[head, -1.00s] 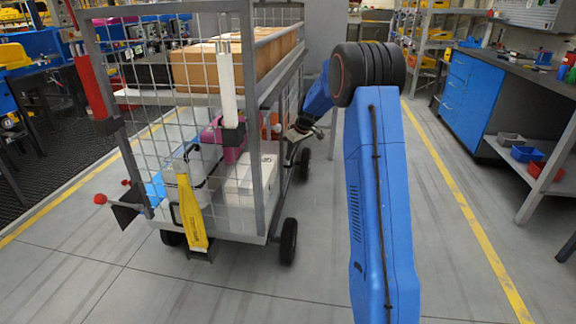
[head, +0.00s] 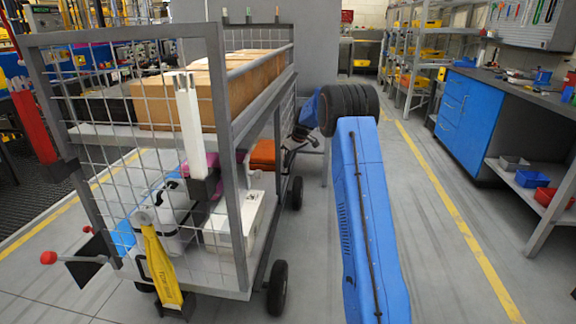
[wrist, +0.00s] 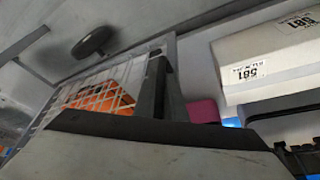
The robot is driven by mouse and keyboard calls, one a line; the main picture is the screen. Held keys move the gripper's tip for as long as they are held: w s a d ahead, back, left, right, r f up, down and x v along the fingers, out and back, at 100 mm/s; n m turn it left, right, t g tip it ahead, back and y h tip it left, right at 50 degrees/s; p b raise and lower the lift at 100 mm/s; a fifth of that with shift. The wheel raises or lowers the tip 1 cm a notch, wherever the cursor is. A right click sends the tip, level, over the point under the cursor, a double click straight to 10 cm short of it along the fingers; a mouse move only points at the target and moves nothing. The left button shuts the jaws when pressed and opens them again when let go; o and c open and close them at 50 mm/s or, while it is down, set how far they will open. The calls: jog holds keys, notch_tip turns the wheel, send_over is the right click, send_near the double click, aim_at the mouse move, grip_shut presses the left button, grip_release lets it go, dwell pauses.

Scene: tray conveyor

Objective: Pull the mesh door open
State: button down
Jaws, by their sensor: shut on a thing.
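A wheeled cart (head: 236,150) with a grey frame and wire mesh stands at left centre in the head view. A mesh door panel (head: 288,108) shows narrowly at its far right side. In the wrist view the mesh door (wrist: 82,98) shows as white wire with a grey edge post, orange behind it. My gripper (head: 301,133) is at the far right side of the cart, small and partly hidden behind my own arm. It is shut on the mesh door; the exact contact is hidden.
The cart holds cardboard boxes (head: 205,88), a white box (head: 234,222) and an orange item (head: 262,154). A workbench with blue drawers (head: 465,110) stands right. Floor between bench and cart is free. A labelled white box (wrist: 262,62) shows close by.

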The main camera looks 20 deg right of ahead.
jog(key=shift+w+d, duration=0.15)
jog(key=shift+w, duration=0.05)
jog(key=c, duration=2.1)
grip_release()
jog(key=shift+r, duration=0.1)
jog(key=v, duration=1.7)
jog(key=shift+s, duration=0.2)
